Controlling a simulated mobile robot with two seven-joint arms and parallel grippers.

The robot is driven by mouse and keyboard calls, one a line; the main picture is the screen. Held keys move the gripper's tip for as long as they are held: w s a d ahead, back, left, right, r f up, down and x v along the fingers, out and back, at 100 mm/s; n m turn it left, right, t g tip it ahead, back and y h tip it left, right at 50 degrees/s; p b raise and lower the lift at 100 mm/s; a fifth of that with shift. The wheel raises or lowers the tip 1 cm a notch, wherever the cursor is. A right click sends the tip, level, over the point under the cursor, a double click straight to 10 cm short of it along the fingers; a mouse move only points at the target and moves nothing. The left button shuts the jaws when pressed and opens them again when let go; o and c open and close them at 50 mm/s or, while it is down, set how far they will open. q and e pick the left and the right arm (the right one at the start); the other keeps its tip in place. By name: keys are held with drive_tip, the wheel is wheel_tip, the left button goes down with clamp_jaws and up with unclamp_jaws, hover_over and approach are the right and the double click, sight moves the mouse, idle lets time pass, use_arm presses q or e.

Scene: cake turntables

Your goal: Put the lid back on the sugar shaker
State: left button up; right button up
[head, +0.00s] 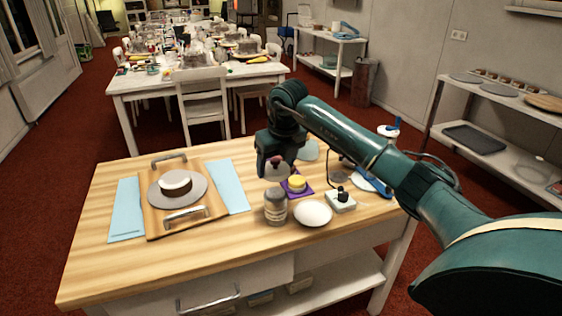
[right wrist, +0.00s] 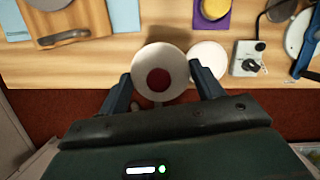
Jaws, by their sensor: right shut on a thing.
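The lid (right wrist: 148,62), a pale disc with a dark red knob, is between the fingers of my right gripper (right wrist: 161,85) in the right wrist view. In the head view my right gripper (head: 275,166) is shut on the lid (head: 278,173) above the table. The sugar shaker (head: 275,208), a clear jar with pale contents, stands upright on the table near its front edge. The lid appears above and apart from it in the head view. In the right wrist view the shaker is not visible, perhaps hidden under the lid. My left gripper is not in view.
A white dish (head: 313,214) is right of the shaker, with a small control box (head: 341,202) beyond it. A yellow round item (head: 297,183) sits on a purple mat close behind. A wooden board (head: 158,219) with a turntable (head: 192,195) lies left. Bare tabletop lies front left.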

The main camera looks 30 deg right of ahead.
sight(275, 192)
drive_tip(key=shift+f, duration=0.25)
drive_tip(key=shift+f+b, duration=0.65)
wheel_tip(275, 192, down, 3)
drive_tip(key=shift+r+b, duration=0.15)
drive_tip(key=shift+b, duration=0.95)
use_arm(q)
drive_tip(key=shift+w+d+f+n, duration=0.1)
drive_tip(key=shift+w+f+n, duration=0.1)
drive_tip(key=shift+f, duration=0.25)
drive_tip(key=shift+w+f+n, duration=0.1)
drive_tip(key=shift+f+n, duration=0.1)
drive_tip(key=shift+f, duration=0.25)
use_arm(e)
drive_tip(key=shift+f, duration=0.25)
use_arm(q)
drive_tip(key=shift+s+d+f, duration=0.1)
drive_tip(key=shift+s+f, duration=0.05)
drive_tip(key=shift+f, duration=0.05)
use_arm(e)
drive_tip(key=shift+f, duration=0.15)
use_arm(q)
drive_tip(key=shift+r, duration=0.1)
use_arm(e)
drive_tip(key=shift+f, duration=0.2)
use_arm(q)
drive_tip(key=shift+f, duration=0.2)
use_arm(e)
drive_tip(key=shift+f, duration=0.75)
drive_tip(key=o, duration=1)
drive_tip(key=shift+o, duration=1)
